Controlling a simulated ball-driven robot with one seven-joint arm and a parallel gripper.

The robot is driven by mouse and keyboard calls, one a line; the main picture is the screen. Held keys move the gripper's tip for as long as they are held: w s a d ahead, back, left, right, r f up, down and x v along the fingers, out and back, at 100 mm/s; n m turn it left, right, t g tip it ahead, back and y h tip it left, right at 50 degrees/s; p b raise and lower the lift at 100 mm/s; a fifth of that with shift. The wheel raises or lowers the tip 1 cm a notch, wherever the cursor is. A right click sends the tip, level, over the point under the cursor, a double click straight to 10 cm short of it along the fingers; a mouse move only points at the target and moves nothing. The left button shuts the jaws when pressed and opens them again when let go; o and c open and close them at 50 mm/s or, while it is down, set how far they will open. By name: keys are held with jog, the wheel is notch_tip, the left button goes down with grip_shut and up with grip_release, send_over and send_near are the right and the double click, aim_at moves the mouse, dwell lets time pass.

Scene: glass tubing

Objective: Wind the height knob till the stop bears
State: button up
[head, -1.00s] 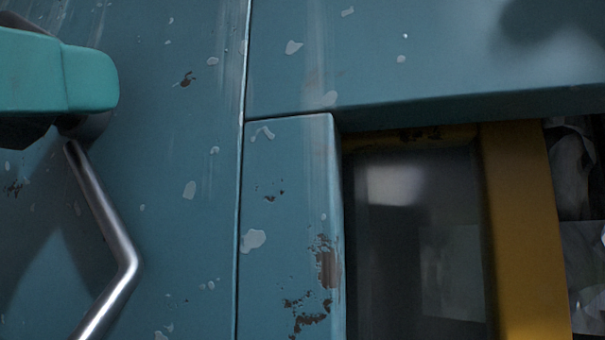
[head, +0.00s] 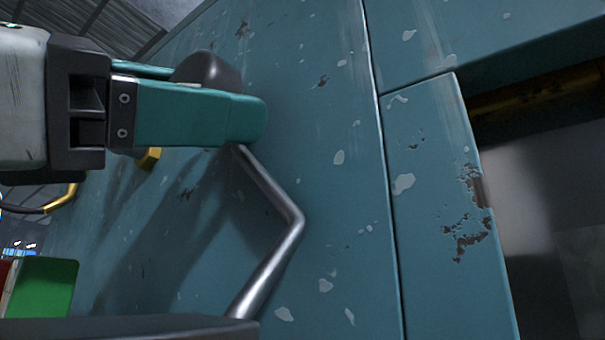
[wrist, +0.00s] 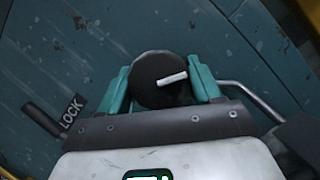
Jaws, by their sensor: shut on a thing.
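The height knob is a round dark knob (wrist: 150,92) with a white pointer bar, set on the worn teal panel. The pointer lies toward the right and slightly up in the wrist view. My gripper (wrist: 163,76) has its teal fingers on both sides of the knob and is shut on it. In the head view my gripper (head: 235,105) reaches in from the left, and part of the dark knob (head: 205,68) shows behind a finger. I cannot pick out the stop in either view.
A bent metal rod (head: 292,222) runs on the panel just below my gripper. A dark lever marked LOCK (wrist: 42,120) is left of my gripper in the wrist view. A yellow fitting (head: 148,158) and a green block (head: 45,286) are at the left. A recessed opening is at the right.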

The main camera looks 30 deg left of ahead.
dwell(0.5)
jog(key=o, duration=1)
jog(key=b+v, duration=0.3)
jog(key=v, duration=0.8)
